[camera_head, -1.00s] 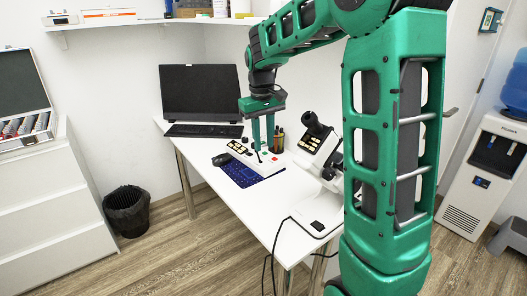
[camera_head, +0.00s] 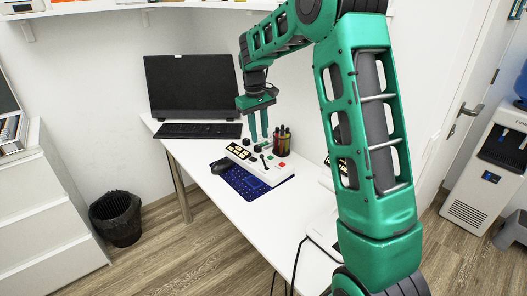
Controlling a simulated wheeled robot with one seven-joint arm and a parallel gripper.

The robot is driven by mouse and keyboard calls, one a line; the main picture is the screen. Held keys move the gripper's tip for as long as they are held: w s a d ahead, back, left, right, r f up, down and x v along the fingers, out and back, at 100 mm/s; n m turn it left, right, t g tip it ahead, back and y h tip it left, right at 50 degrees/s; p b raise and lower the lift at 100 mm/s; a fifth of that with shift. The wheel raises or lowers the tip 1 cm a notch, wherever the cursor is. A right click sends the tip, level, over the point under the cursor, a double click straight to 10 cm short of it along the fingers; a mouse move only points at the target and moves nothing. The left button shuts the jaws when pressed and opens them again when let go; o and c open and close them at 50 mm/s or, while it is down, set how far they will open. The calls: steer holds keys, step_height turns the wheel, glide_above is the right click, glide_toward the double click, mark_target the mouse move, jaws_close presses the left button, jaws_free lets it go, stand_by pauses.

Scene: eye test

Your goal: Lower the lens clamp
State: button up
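My gripper (camera_head: 260,138) points down above the back of the desk, with a gap between its two green fingers. It is open and nothing shows between them. A white device (camera_head: 325,229), seen earlier with a black eyepiece, is now mostly hidden behind my arm; only parts of its left side show. I cannot make out a lens clamp on it. A white panel (camera_head: 270,176) with black levers and coloured buttons lies below and just in front of my gripper, which looks apart from it.
The panel lies on a blue mat (camera_head: 236,182) beside a black mouse (camera_head: 221,167). A pen holder (camera_head: 283,143) stands right of my fingers. A monitor (camera_head: 192,85) and keyboard (camera_head: 199,130) are at the back left. The desk's left front (camera_head: 262,222) is clear.

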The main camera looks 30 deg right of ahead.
mark_target(262, 156)
steer(key=f, duration=0.3)
steer(key=d+f, duration=0.1)
steer(key=f, duration=0.6)
steer(key=shift+w+d+f, duration=0.15)
steer(key=shift+d+f, duration=0.1)
steer(key=shift+f, duration=0.15)
